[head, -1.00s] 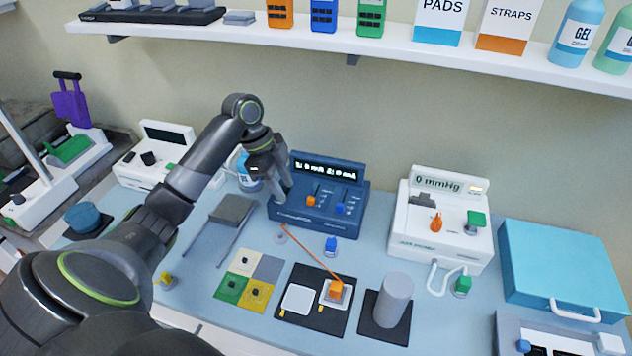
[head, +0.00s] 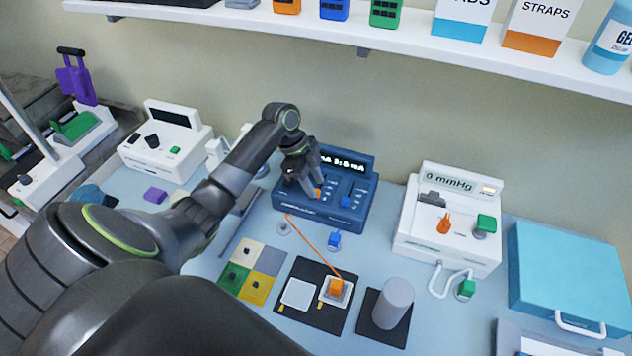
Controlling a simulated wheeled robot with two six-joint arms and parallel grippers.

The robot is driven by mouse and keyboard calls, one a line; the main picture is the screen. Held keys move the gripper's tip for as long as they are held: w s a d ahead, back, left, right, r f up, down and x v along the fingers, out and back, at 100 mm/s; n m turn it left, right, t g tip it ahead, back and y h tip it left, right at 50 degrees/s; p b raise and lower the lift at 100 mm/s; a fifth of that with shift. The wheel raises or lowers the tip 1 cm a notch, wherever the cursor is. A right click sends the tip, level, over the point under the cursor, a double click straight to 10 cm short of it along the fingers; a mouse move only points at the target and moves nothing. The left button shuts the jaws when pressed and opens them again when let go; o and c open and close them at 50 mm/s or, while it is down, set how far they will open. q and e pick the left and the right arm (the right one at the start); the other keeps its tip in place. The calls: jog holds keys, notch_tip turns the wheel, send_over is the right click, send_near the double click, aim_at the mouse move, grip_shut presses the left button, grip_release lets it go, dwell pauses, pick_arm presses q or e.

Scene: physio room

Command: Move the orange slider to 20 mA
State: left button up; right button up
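The blue stimulator unit (head: 350,217) stands at the back of the table, with a lit display (head: 345,163) that is partly covered by my gripper and too small to read surely. Its orange slider (head: 318,193) shows just beside my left fingertips; a blue slider (head: 346,201) is to its right. My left gripper (head: 304,191) reaches down over the left part of the panel, close to the orange slider. I cannot tell whether it touches the slider or how far its fingers are apart. My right gripper is not in view.
An orange lead (head: 312,243) runs from the unit's front to a pad on a black mat (head: 313,325). A grey cylinder (head: 394,302) stands nearby. A white mmHg device (head: 446,247) is to the right, a white box (head: 166,150) to the left. A shelf (head: 420,50) overhangs behind.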

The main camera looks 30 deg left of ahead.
pick_arm(q)
jog(key=shift+x, duration=0.95)
jog(key=shift+s, duration=0.1)
grip_shut()
